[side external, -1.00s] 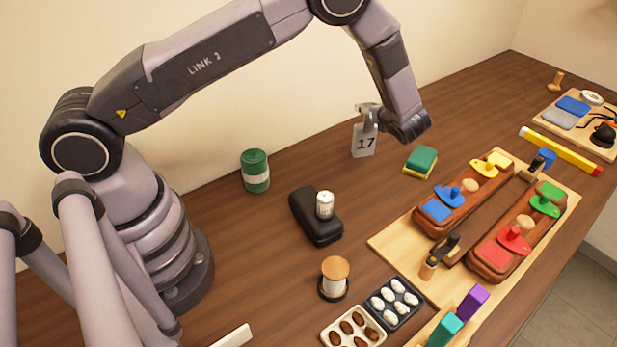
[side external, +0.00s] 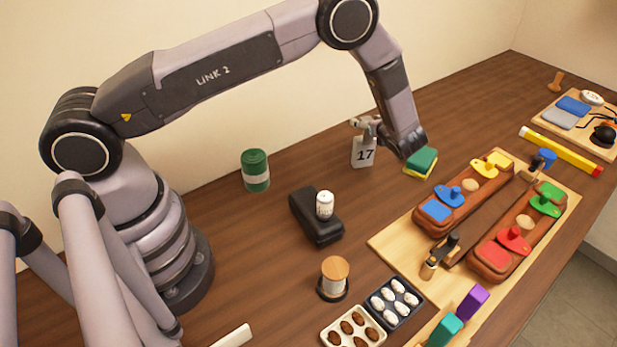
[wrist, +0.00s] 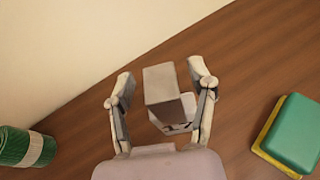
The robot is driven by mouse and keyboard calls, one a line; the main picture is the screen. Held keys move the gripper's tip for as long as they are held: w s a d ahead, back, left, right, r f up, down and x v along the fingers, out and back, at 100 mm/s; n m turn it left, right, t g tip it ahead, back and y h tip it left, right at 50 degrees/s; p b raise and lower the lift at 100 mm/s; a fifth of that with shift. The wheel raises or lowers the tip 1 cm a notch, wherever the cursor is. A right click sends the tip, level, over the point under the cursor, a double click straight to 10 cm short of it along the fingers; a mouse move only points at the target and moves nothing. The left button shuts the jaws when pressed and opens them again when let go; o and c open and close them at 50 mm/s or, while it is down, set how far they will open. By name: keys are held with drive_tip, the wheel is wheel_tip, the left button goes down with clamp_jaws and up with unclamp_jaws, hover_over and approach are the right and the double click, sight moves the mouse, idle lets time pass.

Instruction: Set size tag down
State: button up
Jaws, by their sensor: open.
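The size tag (side external: 363,153) is a pale upright card marked 17, standing on the brown table towards the wall. In the wrist view the tag (wrist: 158,84) shows from above as a light grey block between the fingers. My gripper (side external: 362,124) is at the top of the tag. In the wrist view my gripper (wrist: 163,85) is open, with one finger on each side of the tag and a gap on both sides. The tag's lower edge appears to rest on the table, though its contact is hard to make out.
A green and yellow sponge (side external: 421,161) lies close right of the tag. A wooden board (side external: 397,252) with saddle parts is at the right.

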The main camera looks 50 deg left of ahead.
drive_tip(key=shift+r, duration=0.1)
drive_tip(key=shift+d+r, duration=0.2)
drive_tip(key=shift+d, duration=0.05)
drive_tip(key=v, duration=1.1)
drive_tip(key=s+a+r+n+g+h, duration=0.25)
drive_tip(key=s+a+r+n, duration=0.3)
drive_tip(key=r, duration=0.35)
drive_tip(key=s+a+r+n+g+h, duration=0.2)
drive_tip(key=s+a+r+n+h, duration=0.15)
drive_tip(key=s+r+n, duration=0.5)
drive_tip(key=s+r+n+t+h, duration=0.2)
drive_tip(key=s+r+n+h, duration=0.1)
drive_tip(key=s, duration=0.7)
drive_tip(key=s+r+n+t+h, duration=0.2)
drive_tip(key=s+r+n+h, duration=0.1)
drive_tip(key=s, duration=0.7)
drive_tip(key=r+n, duration=0.1)
drive_tip(key=n, duration=0.1)
drive_tip(key=shift+s+n+t, duration=0.35)
drive_tip(key=shift+n, duration=0.05)
